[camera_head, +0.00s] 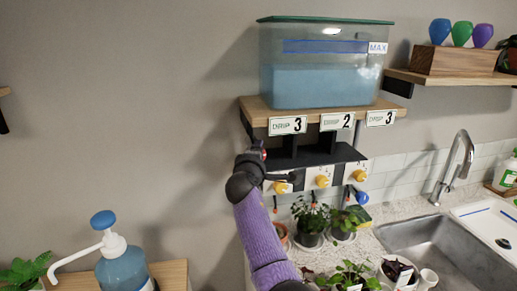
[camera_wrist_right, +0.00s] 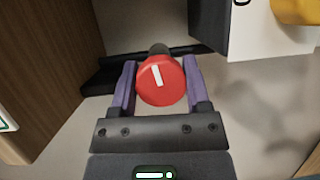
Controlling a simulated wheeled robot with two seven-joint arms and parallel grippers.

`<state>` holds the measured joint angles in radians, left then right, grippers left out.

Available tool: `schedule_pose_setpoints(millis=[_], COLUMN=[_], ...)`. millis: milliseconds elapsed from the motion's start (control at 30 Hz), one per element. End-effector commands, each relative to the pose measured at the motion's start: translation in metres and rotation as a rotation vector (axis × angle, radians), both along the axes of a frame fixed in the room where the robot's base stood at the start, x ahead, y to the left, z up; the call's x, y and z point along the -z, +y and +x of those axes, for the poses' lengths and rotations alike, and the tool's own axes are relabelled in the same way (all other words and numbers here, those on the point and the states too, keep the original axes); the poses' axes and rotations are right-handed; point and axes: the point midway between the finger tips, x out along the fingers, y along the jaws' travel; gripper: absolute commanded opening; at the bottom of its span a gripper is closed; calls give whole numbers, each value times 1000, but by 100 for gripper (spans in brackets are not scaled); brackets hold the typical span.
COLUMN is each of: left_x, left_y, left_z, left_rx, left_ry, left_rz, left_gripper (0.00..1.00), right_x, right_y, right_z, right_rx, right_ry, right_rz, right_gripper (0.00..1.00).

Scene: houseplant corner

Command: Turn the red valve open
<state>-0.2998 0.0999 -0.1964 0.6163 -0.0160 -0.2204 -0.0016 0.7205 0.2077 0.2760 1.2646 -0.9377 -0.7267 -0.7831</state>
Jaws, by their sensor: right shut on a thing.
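The red valve (camera_wrist_right: 160,84) is a round red knob with a white line on its face, on a dark stem in the right wrist view. The line points nearly straight up in that view, leaning slightly left. My right gripper (camera_wrist_right: 160,88) is shut on it, with one purple finger on each side. In the head view my right gripper (camera_head: 259,153) is at the left end of the black shelf under the water tank. Only a bit of red shows there; the knob is mostly hidden. My left gripper is not in view.
A tank of blue water (camera_head: 320,75) stands on a wooden shelf (camera_head: 318,113) with numbered drip labels. Several yellow knobs (camera_head: 322,181) sit on white panels just right of my gripper. Potted plants (camera_head: 312,216) stand below. A blue pump bottle (camera_head: 122,265) is at lower left.

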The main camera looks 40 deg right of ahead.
Motion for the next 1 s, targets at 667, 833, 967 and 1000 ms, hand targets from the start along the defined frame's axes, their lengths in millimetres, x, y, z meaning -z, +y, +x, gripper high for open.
schedule_pose_setpoints(millis=[667, 833, 967, 1000], left_x=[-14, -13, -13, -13], left_y=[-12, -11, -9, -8], left_z=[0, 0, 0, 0], left_rx=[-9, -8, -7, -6], left_ry=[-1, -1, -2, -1], left_rz=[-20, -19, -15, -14], left_gripper=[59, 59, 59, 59], right_x=[2, 2, 2, 2], right_y=[0, 0, 0, 0], right_z=[0, 0, 0, 0], right_rx=[0, 0, 0, 0], right_ry=[-77, -77, -77, -76], right_rz=[148, 148, 148, 146], right_gripper=[2, 2, 69, 78])
